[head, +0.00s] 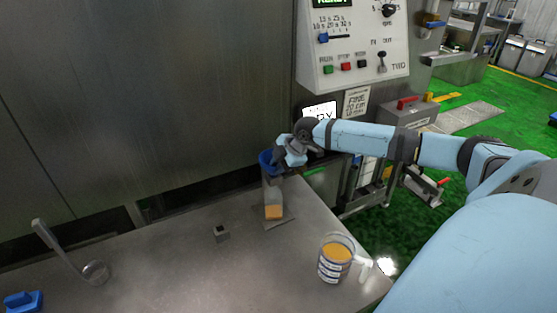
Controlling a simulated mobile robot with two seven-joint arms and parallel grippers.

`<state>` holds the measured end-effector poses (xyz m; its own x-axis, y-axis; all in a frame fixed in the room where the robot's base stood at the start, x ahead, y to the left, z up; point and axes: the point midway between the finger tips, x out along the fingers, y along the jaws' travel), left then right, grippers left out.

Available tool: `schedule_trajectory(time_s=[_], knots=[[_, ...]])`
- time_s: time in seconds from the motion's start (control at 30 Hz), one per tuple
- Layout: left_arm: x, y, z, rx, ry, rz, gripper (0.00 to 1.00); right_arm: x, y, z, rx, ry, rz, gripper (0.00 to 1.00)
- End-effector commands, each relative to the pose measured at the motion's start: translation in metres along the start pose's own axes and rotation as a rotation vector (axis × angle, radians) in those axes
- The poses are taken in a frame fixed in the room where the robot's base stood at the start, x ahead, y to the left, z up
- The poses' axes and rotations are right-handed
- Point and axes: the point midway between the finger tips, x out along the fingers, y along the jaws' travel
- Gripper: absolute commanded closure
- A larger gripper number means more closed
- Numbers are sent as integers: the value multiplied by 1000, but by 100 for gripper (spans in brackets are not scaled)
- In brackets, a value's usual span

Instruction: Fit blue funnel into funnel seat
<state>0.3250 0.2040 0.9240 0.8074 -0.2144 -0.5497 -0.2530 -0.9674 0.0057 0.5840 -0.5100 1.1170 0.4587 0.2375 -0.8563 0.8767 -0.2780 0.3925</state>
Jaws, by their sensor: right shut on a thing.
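The blue funnel (267,162) is at the back edge of the steel table, partly covered by my right gripper (284,158). The gripper is shut on it. The funnel is just above a tall grey, see-through piece (272,190) with orange at its lower end. I cannot make out the funnel seat clearly, nor tell whether the funnel touches the piece below it. My left gripper is out of view.
A measuring jug (335,258) with orange contents stands at the table's front right. A small grey block (221,233), a ladle (94,271) and a blue object (22,301) lie further left. A control panel (352,45) is behind. The table's middle is mostly clear.

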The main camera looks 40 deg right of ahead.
Motion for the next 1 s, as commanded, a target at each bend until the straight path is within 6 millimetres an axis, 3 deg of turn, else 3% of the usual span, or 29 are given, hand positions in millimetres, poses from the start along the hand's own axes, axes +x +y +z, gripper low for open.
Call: schedule_trajectory(time_s=[0.23,0.27,0.3,0.4,0.77,1.0], knots=[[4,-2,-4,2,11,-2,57,6,-3,2,0,0,0,100],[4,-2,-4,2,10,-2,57,6,-3,2,-1,0,0,84],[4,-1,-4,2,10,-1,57,5,-2,2,-1,0,0,74],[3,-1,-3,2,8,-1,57,5,-2,2,0,0,0,56],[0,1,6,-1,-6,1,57,-1,-2,4,-1,-3,1,56],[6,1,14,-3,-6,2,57,-44,-3,5,-5,-6,2,56]])
